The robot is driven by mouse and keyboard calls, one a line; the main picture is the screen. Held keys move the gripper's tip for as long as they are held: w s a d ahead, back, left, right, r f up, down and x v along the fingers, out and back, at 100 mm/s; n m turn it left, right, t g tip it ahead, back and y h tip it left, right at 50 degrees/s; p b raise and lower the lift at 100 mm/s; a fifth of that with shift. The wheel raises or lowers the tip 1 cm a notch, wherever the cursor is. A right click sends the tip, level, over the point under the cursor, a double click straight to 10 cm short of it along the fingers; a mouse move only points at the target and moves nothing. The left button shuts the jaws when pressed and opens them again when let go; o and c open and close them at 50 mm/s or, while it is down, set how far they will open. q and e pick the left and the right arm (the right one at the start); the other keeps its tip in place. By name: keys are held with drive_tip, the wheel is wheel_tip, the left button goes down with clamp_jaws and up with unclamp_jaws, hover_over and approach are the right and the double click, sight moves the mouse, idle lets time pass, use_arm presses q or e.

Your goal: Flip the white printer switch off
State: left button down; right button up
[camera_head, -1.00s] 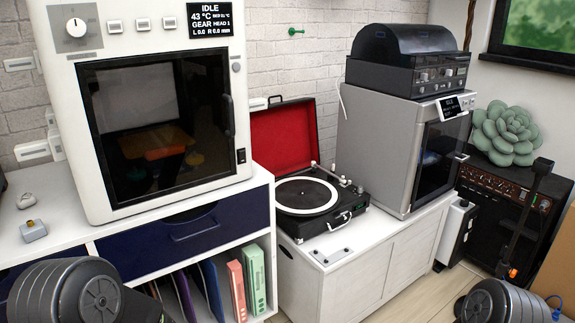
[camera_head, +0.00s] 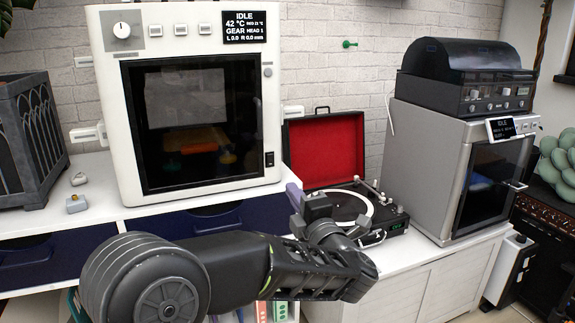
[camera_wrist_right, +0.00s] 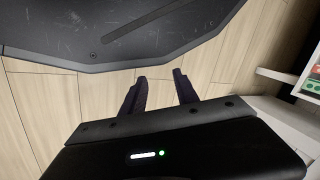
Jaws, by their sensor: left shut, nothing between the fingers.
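The white printer (camera_head: 102,80) stands on the cabinet in the head view, with a dark front window and a display reading IDLE. Its small black switch (camera_head: 269,159) is at the lower right of the front face; its rocker position is too small to tell. My left gripper (camera_head: 296,198) is shut and empty, below and to the right of the switch, apart from it. It overlaps the record player in the picture. My right gripper (camera_wrist_right: 160,82) shows in the right wrist view, its two fingers apart with nothing between them, above the wooden floor.
An open record player (camera_head: 322,152) with a red-lined lid stands right of the printer. A grey printer (camera_head: 412,165) with a black unit (camera_head: 462,60) on top is further right. A dark lantern-like box (camera_head: 28,140) and small parts (camera_head: 76,203) are at the left.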

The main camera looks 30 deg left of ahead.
use_arm(q)
drive_tip(key=shift+w, duration=0.1)
drive_tip(key=p, duration=0.6)
approach(270, 157)
drive_tip(key=x, duration=0.6)
drive_tip(key=shift+w+a+f, duration=0.1)
drive_tip(key=shift+w+a, duration=0.05)
drive_tip(key=shift+a, duration=0.25)
